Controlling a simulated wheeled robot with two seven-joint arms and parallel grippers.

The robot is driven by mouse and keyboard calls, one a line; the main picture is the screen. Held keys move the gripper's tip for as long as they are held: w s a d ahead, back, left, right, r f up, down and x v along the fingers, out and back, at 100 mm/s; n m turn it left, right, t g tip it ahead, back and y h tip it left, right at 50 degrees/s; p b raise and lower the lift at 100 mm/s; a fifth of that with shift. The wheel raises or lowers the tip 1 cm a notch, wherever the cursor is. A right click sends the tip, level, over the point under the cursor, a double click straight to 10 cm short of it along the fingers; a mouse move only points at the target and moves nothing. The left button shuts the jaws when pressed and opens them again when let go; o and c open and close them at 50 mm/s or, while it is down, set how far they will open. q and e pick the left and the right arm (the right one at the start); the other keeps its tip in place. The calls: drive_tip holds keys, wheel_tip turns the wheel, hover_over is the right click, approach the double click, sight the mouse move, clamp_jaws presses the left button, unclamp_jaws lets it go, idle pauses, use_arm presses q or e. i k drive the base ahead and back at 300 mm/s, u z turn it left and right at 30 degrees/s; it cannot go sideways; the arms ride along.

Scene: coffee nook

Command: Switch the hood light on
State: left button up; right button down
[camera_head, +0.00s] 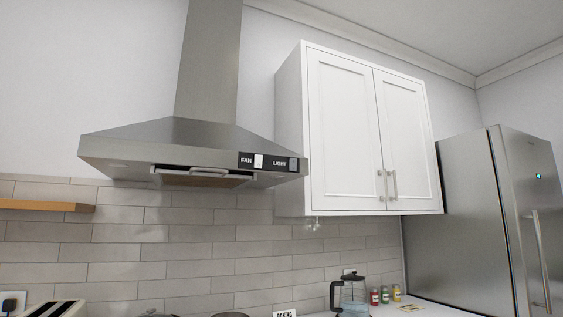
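The stainless range hood (195,140) hangs on the wall at the left of the head view. On the right part of its front edge is a dark control panel (269,162). The panel has a white switch beside the label FAN and, at its right end, a dark grey light switch (293,164) beside the label LIGHT. No lit lamp shows under the hood. Neither of my grippers is in view.
A white wall cabinet (345,135) is close to the hood's right end. A steel fridge (480,220) stands at the far right. Below are a glass kettle (354,295), several small jars and a toaster (50,308). A wooden shelf (45,206) is at left.

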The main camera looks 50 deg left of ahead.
sight(293, 162)
drive_tip(key=u, duration=1.9)
